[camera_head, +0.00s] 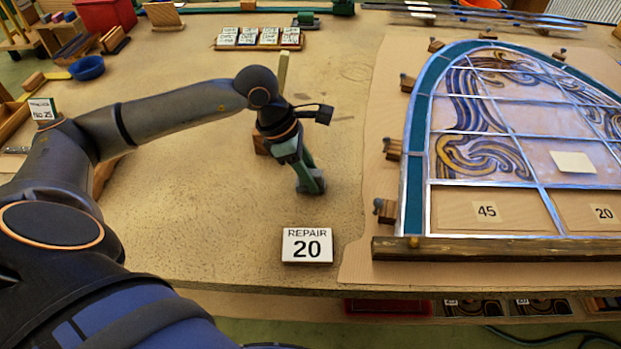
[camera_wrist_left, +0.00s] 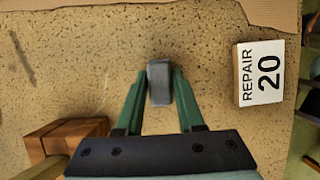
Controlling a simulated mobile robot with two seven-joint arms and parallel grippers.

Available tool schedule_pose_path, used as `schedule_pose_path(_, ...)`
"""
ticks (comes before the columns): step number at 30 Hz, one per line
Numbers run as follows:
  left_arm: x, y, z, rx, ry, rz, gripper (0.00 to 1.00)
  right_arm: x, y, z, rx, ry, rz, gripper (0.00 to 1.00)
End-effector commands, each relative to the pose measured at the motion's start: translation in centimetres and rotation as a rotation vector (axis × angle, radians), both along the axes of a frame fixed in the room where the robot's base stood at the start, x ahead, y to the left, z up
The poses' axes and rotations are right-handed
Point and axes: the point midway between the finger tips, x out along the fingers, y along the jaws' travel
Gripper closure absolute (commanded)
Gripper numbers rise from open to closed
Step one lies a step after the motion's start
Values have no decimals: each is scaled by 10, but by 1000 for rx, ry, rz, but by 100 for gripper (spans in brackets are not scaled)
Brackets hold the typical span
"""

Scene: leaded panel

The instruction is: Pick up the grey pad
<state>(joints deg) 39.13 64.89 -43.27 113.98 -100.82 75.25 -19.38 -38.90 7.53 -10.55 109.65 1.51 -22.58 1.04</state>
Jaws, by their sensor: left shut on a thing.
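The grey pad (camera_wrist_left: 159,82) is a small grey block between the two green fingertips of my left gripper (camera_wrist_left: 159,88) in the wrist view. The fingers touch it on both sides, and the gripper is shut on it. In the head view my left gripper (camera_head: 310,184) points down at the bare tabletop, left of the leaded panel. The pad is mostly hidden by the fingers there. I cannot tell whether it touches the table or is just above it. My right gripper is not in view.
A "REPAIR 20" block (camera_head: 307,245) lies near the table's front edge. A brown wooden block (camera_wrist_left: 65,138) is close to the gripper. The arched leaded panel (camera_head: 412,150) lies on the right with a wooden bar (camera_head: 480,248) along its front. Bare table (camera_head: 190,200) surrounds the gripper.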

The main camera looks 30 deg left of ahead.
Motion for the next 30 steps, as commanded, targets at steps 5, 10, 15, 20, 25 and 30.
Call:
schedule_pose_path(5, 0, 0, 0, 0, -1, 0, 98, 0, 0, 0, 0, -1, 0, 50)
schedule_pose_path(10, 0, 0, 0, 0, -1, 0, 100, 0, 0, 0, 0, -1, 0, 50)
schedule_pose_path(15, 0, 0, 1, 0, -1, 0, 100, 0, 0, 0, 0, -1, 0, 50)
schedule_pose_path(20, 1, 0, 3, -1, -3, 0, 100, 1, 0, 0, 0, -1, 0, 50)
schedule_pose_path(25, 1, 0, 17, -1, -5, -2, 100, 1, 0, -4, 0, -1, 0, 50)
schedule_pose_path(30, -13, -10, 50, 0, -8, -7, 100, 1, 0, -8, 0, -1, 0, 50)
